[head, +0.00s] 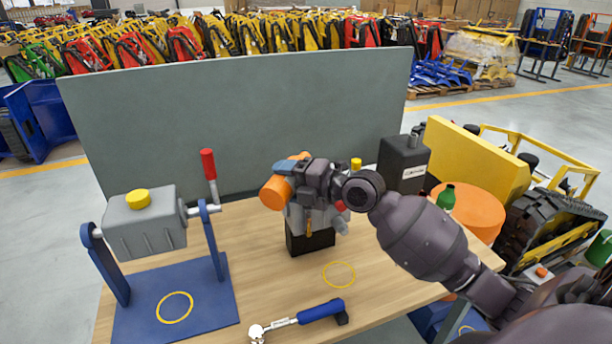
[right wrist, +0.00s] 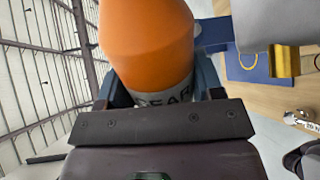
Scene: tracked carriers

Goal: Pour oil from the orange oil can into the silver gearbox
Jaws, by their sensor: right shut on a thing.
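My right gripper (head: 292,172) is shut on the orange oil can (head: 275,193), above the middle of the table. The can looks tilted, with a rounded orange end toward the lower left. In the right wrist view the can (right wrist: 148,40), with its pale lettered band, sits between the fingers (right wrist: 162,97). I cannot see a spout or any oil. A silver body, seemingly the gearbox (head: 297,220), stands on a black block below and behind the gripper, partly hidden by it. A yellow cap shows to its right. My left gripper is out of view.
A grey box (head: 145,228) with a yellow cap hangs in a blue stand (head: 135,310) with a red-handled crank at left. A blue-handled tool (head: 320,312) lies at the front. A black canister (head: 402,162) stands behind right. A grey panel (head: 250,110) closes the back.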

